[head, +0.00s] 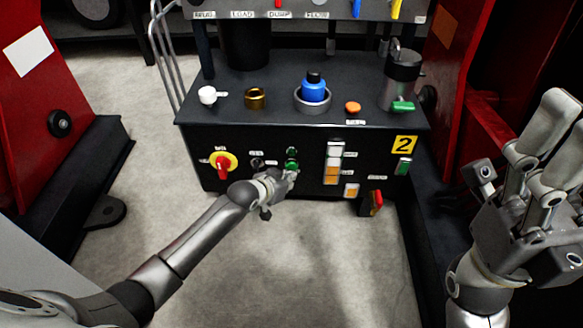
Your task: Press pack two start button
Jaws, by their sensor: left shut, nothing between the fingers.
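The black pack cabinet (310,185) stands ahead, with a yellow "2" plate (403,146) at its upper right. A green button (291,165) sits on its front face, with a small dark green lamp (292,152) just above. My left gripper (290,178) is shut and empty, its tips right at the lower edge of the green button. I cannot tell whether they touch it. My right gripper (540,135) is raised at the right edge, far from the button; its finger gap is unclear.
A red-and-yellow rotary switch (223,164) is left of my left gripper. White and orange indicators (333,163), a green switch (403,167) and a red-handled part (376,202) are to its right. Red machine frames (50,90) flank the cabinet. The floor in front is clear.

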